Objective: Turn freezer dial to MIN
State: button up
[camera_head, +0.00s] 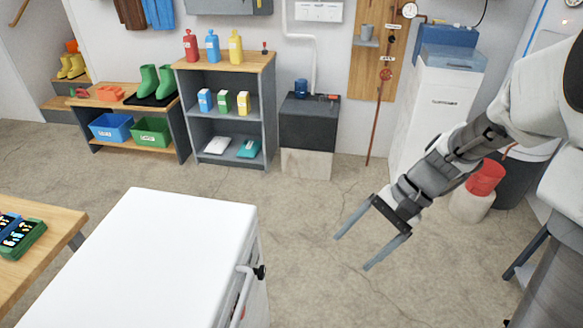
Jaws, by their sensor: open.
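A white chest-like appliance with a flat lid (150,250), likely the freezer, stands in the near left foreground. A pale bar handle (243,292) runs along its right side. A small black knob-like part (260,272) sits beside the handle; I cannot tell whether it is the dial, and no MIN marking is readable. My gripper (353,252) is open and empty, with its two grey fingers spread. It hangs over the floor to the right of the appliance, apart from it.
A wooden table (52,248) with a green-edged tray stands at the left edge. A tall white unit (430,108) stands at the back right, near a red-lidded container (486,178). Shelves (226,108) line the back wall. The middle floor is clear.

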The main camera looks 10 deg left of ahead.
jog(key=w+a+f+m+y+b, duration=0.1)
jog(key=w+f+m+y+b, duration=0.15)
jog(key=f, duration=0.45)
jog(key=w+a+f+m+y+b, duration=0.1)
jog(key=w+f+m+y+b, duration=0.15)
jog(key=f, duration=0.45)
jog(key=m+t+y+b, duration=0.4)
jog(key=m+y+b, duration=0.1)
jog(key=m+y, duration=0.15)
send_near(264, 273)
jog(key=shift+m, duration=0.35)
jog(key=a+b, duration=0.1)
jog(key=a, duration=0.1)
jog(key=a+b, duration=0.1)
jog(key=a, duration=0.2)
jog(key=a+b, duration=0.1)
jog(key=a, duration=0.2)
jog(key=shift+w+a+f, duration=0.15)
jog(key=shift+w, duration=0.25)
jog(key=shift+c, duration=0.2)
grip_shut()
